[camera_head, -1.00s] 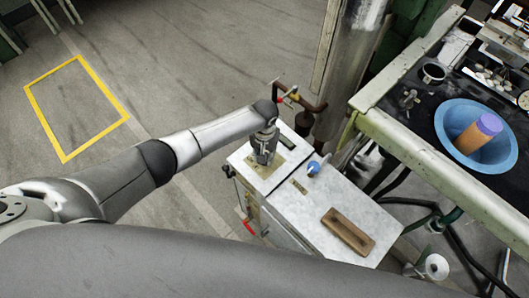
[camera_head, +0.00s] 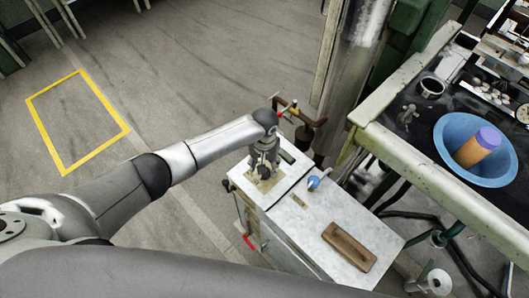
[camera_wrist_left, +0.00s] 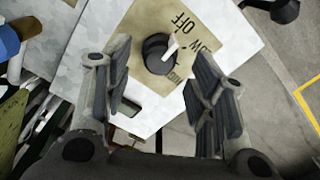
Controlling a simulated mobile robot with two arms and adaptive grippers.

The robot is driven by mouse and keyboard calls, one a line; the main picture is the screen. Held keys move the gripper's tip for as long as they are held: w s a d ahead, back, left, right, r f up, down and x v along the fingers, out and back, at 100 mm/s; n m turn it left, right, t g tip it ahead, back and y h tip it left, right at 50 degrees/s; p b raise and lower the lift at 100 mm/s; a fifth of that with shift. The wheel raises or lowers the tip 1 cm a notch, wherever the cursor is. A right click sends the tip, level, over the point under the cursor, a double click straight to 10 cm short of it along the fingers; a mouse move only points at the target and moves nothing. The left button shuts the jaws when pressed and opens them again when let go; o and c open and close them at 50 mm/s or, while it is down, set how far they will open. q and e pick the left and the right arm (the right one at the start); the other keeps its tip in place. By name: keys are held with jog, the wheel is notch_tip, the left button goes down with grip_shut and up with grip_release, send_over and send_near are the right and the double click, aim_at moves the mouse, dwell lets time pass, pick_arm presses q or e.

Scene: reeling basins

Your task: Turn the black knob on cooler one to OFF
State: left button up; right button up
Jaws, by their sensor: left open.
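The black knob (camera_wrist_left: 159,54) with a white pointer sits on a tan label plate (camera_wrist_left: 140,30) in the left wrist view. OFF, LOW and a partly hidden third word are printed around it. The pointer slants up and right, towards the lettering near OFF and LOW; its exact setting is hard to tell. My left gripper (camera_wrist_left: 160,92) is open, one finger on each side of the knob's line and apart from it. In the head view my left gripper (camera_head: 263,166) is over the white-topped cooler (camera_head: 308,226) and hides the knob. My right gripper is out of view.
A red-handled pipe (camera_head: 302,118) stands just behind. A bench with a blue basin (camera_head: 448,150) is to the right. Open floor lies to the left.

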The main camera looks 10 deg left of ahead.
pick_arm(q)
notch_tip(320, 180, up, 10)
jog(key=shift+f, duration=0.25)
dwell(0.5)
